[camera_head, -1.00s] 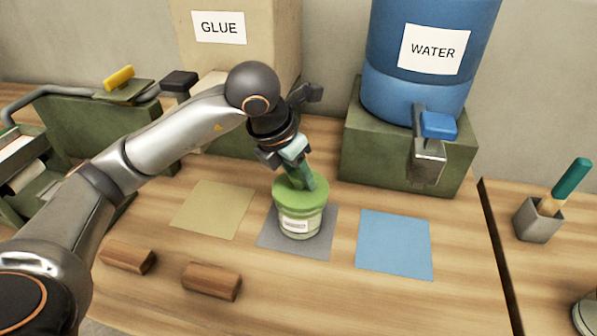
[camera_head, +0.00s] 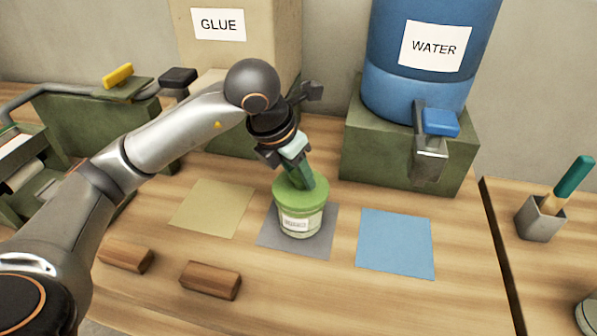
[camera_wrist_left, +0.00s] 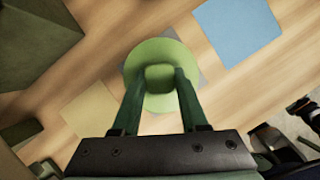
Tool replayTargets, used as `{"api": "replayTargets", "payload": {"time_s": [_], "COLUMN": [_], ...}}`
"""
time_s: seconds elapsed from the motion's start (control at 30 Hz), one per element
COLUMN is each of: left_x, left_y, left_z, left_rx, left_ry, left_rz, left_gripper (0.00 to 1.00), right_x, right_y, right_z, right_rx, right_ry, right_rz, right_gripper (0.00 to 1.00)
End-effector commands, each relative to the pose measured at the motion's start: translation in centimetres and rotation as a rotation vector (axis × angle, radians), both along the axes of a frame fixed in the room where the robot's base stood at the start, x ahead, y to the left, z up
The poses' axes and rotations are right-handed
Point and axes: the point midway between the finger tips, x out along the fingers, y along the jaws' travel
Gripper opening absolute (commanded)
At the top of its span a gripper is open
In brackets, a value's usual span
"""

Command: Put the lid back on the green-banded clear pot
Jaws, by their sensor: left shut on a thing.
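The clear pot (camera_head: 299,224) with a green band and a white label stands upright on the grey mat (camera_head: 268,236). Its green lid (camera_head: 316,199) sits on top of the pot's rim and looks level; whether it is fully seated I cannot tell. My left gripper (camera_head: 304,180) reaches down from above and is shut on the lid's knob. In the left wrist view the two fingers (camera_wrist_left: 159,80) press on either side of the square green knob (camera_wrist_left: 159,77) at the middle of the round lid. My right gripper is not in view.
A tan mat (camera_head: 212,208) lies left of the pot and a blue mat (camera_head: 395,243) right of it. Two wooden blocks (camera_head: 210,280) lie in front. The glue dispenser (camera_head: 240,60) and the water dispenser (camera_head: 425,70) stand behind. A brush holder (camera_head: 540,219) is at right.

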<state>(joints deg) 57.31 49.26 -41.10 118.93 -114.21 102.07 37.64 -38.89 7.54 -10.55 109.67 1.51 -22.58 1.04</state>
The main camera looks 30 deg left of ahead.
Motion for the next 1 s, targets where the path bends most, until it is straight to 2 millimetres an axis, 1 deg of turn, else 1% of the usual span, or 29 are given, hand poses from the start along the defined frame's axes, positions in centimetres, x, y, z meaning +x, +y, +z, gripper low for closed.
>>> {"api": "replayTargets", "payload": {"time_s": [0.37, 0.4, 0.7, 0.87, 1.0], "left_x": [0.01, 0.02, 0.01, 0.01, 0.00], "left_y": [0.03, 0.03, 0.02, 0.02, 0.02], "left_z": [0.01, 0.00, 0.00, -0.01, -0.02], "left_rx": [0.001, 0.001, 0.001, 0.001, 0.001], "left_ry": [0.000, 0.000, 0.000, 0.000, 0.000], "left_rz": [0.001, 0.001, 0.000, 0.000, 0.000], "left_gripper": [0.00, 0.45, 0.78, 0.78, 0.93], "right_x": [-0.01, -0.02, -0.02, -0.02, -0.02], "right_y": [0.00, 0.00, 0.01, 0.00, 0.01], "right_z": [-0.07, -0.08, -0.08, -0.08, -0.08], "right_rx": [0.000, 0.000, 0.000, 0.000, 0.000], "right_ry": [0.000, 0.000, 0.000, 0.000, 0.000], "right_rz": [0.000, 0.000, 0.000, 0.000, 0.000], "right_gripper": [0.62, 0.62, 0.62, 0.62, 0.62]}}
